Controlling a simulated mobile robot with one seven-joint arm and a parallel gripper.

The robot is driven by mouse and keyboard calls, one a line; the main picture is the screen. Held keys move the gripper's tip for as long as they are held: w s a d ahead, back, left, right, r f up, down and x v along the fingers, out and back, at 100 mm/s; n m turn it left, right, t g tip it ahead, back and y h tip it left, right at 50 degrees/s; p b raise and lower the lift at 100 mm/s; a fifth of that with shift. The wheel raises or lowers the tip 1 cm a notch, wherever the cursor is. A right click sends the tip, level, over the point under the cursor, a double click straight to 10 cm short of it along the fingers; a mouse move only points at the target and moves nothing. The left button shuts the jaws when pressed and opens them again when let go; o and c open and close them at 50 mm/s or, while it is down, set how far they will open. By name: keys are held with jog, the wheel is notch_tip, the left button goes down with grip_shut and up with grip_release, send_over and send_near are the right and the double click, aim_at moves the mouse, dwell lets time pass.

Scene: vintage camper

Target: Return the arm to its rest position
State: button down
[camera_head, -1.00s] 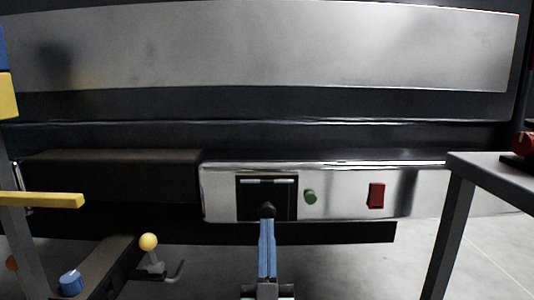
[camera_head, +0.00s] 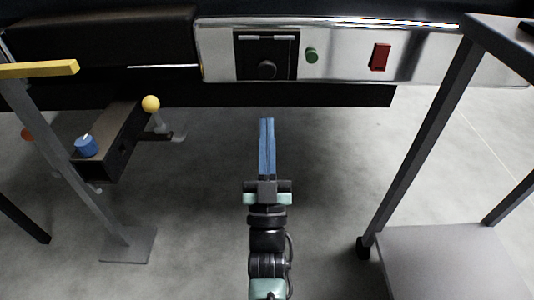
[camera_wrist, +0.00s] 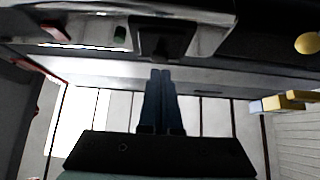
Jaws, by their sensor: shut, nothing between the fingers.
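My gripper (camera_head: 266,122) is in the middle of the head view, its blue fingers together and empty, pointing up the picture toward the chrome panel. Floor shows around the fingers, and they are apart from the panel. In the wrist view, the closed fingers (camera_wrist: 160,75) point at a dark square plate with a knob. My arm runs down from the gripper to the bottom edge of the head view.
The chrome panel (camera_head: 345,50) carries a black plate with a knob (camera_head: 266,69), a green button (camera_head: 311,55) and a red switch (camera_head: 380,57). A yellow ball lever (camera_head: 151,104) and blue knob (camera_head: 86,146) stand left. A dark-legged table (camera_head: 425,130) stands right.

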jog(key=p+v, duration=0.1)
jog(key=v, duration=0.5)
notch_tip(320, 180, up, 30)
jog(key=w+p, duration=0.2)
jog(key=p, duration=0.6)
jog(key=s+r+p, duration=0.4)
jog(key=s+r, duration=0.1)
jog(key=r, duration=0.5)
jog(key=s+r+t+p, duration=0.1)
jog(key=s+r+p, duration=0.25)
jog(key=r, duration=0.75)
jog(key=s+r+p, duration=0.3)
jog(key=s+r, duration=0.2)
jog(key=r, duration=0.5)
notch_tip(320, 180, up, 36)
jog(key=p, duration=3.6)
jog(key=shift+a+f, duration=0.1)
jog(key=shift+f, duration=0.05)
